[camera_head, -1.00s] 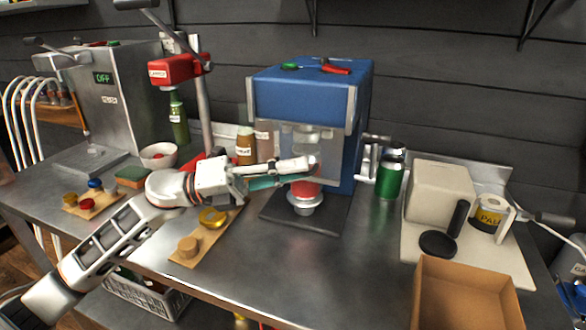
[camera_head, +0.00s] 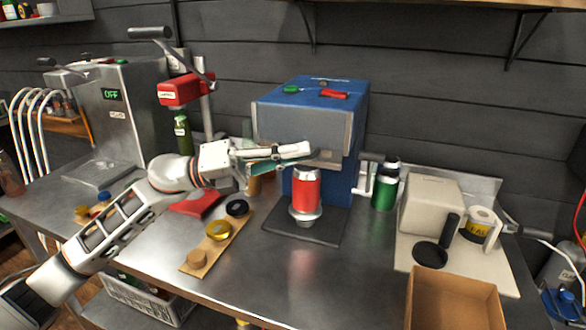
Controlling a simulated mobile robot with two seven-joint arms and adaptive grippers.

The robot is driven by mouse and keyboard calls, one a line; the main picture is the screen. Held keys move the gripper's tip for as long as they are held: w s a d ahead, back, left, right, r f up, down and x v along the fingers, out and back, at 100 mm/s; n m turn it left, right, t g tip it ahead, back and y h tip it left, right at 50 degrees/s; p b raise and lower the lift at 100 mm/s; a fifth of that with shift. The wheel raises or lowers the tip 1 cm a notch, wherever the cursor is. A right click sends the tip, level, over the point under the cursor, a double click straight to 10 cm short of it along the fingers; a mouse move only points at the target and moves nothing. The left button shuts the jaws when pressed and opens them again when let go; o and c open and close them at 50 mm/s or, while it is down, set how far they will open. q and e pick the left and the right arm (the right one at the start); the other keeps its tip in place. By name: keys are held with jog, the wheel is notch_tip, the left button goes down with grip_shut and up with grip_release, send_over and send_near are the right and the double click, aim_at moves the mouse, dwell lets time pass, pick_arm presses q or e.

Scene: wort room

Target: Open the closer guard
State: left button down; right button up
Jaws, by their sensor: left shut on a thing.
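The closer is a blue machine (camera_head: 315,90) standing on a dark base plate on the metal bench. Its guard (camera_head: 300,128), a see-through panel in a grey frame, sits raised across the front of the blue housing. My left gripper (camera_head: 312,151) is shut on the guard at its lower edge; the fingers partly hide the grip point. A red can (camera_head: 306,190) stands upright on the closer's round pedestal (camera_head: 305,215), below the gripper, and its front shows uncovered. My right gripper is not in view.
A green can (camera_head: 384,193) stands right of the closer. A wooden strip with lids (camera_head: 197,258) lies left. The bench front centre is clear.

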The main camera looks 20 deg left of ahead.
aim_at(291, 138)
pick_arm(q)
notch_tip(291, 138, up, 4)
jog(key=shift+f+p, duration=0.15)
jog(key=shift+p, duration=0.55)
jog(key=shift+f, duration=0.1)
jog(key=c, duration=2.5)
grip_release()
jog(key=shift+s+a+f, duration=0.1)
jog(key=shift+a+f, duration=0.1)
jog(key=shift+a, duration=0.2)
jog(key=v, duration=1.1)
jog(key=shift+a, duration=0.1)
